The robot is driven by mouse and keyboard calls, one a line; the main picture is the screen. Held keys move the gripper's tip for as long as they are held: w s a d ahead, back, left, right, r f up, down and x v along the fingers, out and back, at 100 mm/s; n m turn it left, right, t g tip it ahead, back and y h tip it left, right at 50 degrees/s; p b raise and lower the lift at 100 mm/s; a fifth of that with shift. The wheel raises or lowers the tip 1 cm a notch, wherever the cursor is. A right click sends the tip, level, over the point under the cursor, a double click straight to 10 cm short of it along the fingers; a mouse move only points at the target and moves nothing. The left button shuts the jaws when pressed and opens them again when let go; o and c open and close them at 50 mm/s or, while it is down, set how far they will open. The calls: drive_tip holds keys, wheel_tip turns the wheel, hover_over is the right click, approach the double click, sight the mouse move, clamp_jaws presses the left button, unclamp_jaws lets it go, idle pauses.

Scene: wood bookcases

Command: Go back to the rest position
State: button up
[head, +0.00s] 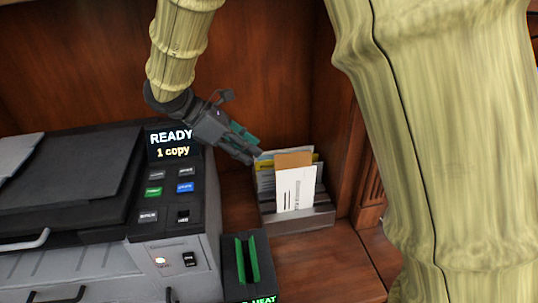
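My gripper (252,147) is near the middle of the head view, at the end of my bamboo-textured arm. It points down and to the right, close to the envelopes in the letter holder. I cannot tell whether it touches them. Its fingers show from the side and partly overlap, so their opening is not clear. No held object can be made out.
A printer (180,240) with a "READY 1 copy" screen (171,145) stands at left. A grey letter holder (300,221) has white and brown envelopes. A black box with a green slot (246,262) stands in front. Wood panels close the back and right; shelf is clear front right.

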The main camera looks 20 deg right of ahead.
drive_tip(key=a, duration=0.2)
drive_tip(key=shift+s+a+r, duration=0.2)
drive_tip(key=shift+s+a, duration=0.1)
drive_tip(key=shift+a, duration=0.1)
drive_tip(key=shift+d, duration=0.1)
